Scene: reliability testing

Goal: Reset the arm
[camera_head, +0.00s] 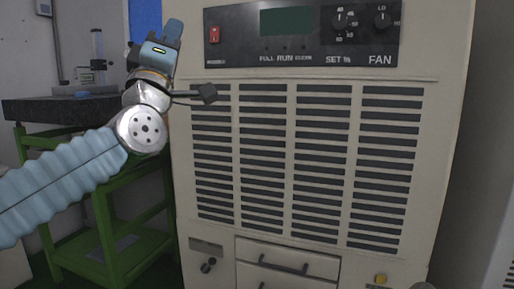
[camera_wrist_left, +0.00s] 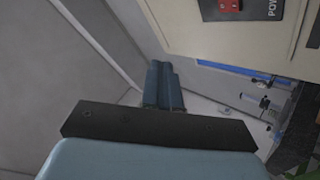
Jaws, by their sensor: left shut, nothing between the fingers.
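My left arm comes in from the left in the head view, with its blue-sleeved forearm rising to a silver wrist. My left gripper (camera_head: 174,32) points upward, in front of the left edge of a beige cabinet. In the left wrist view the two blue fingers of my left gripper (camera_wrist_left: 164,84) lie side by side, shut with nothing between them. My right gripper is not in view.
The beige cabinet (camera_head: 266,160) fills the middle, with dark vent slots, a black control panel (camera_head: 240,48) and a red switch (camera_head: 214,34). A green stand (camera_head: 125,247) with a dark top (camera_head: 45,108) stands at left. The red switch also shows in the wrist view (camera_wrist_left: 229,5).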

